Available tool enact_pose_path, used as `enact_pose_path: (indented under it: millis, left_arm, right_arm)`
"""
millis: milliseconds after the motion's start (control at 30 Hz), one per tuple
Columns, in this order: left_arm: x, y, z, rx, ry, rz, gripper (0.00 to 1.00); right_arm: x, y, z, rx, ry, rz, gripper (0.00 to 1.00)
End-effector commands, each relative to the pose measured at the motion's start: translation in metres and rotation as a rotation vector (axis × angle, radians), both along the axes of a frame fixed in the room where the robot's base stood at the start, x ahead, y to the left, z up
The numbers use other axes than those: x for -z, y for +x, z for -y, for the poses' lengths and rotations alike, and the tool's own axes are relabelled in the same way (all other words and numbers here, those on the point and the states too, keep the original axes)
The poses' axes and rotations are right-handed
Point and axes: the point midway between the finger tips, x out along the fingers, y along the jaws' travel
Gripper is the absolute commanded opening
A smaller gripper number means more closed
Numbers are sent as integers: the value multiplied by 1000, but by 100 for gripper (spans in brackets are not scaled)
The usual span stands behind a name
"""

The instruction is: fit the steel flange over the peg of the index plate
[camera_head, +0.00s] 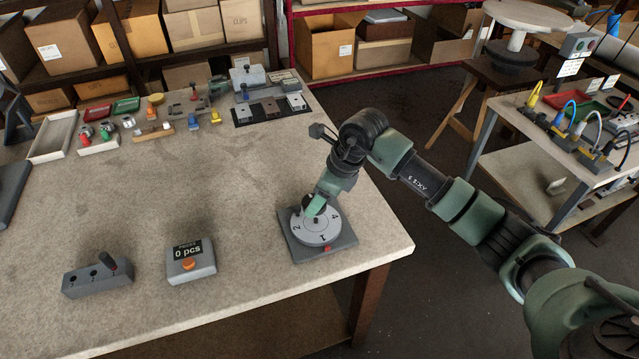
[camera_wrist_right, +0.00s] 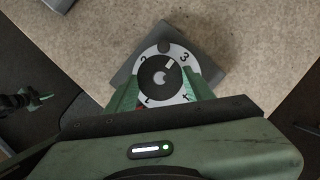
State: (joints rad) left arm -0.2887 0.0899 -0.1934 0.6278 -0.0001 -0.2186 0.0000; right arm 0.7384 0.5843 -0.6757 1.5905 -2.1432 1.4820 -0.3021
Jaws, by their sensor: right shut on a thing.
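The index plate (camera_head: 325,248) is a dark square base with a pale round dial (camera_head: 318,234) numbered around its rim. It lies near the table's front right corner. My right gripper (camera_head: 314,205) reaches down over the back part of the dial. In the wrist view, the right gripper (camera_wrist_right: 164,88) is shut on a dark round piece with a pale mark, seemingly the steel flange (camera_wrist_right: 148,76). This piece overlaps the dial's middle; I cannot tell whether it touches. A small dark peg (camera_head: 316,218) shows at the dial's middle. Small green parts at the wrist view's left edge look like my left gripper (camera_wrist_right: 40,98).
A counter box (camera_head: 191,262) reading "0 pcs" and a grey block (camera_head: 97,279) with holes and a dark handle stand to the left. Trays and small parts (camera_head: 125,106) line the table's back. The table's middle is clear. The front right edge (camera_head: 390,257) is close to the plate.

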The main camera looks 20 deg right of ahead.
Motion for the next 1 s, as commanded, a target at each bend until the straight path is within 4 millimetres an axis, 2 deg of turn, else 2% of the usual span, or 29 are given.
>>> enact_pose_path:
  millis: [100,233,667,1000]
  left_arm:
    - [-4,-11,5,0,-5,-15,0]
    - [-3,-20,13,2,-14,-29,0]
    - [5,-16,13,5,-14,-25,0]
    - [31,-13,8,2,-9,-19,0]
  right_arm:
    - [-1,4,4,74,2,2,0]
    - [0,5,5,88,1,2,0]
    - [1,5,5,86,7,8,0]
    - [32,5,5,86,8,6,0]
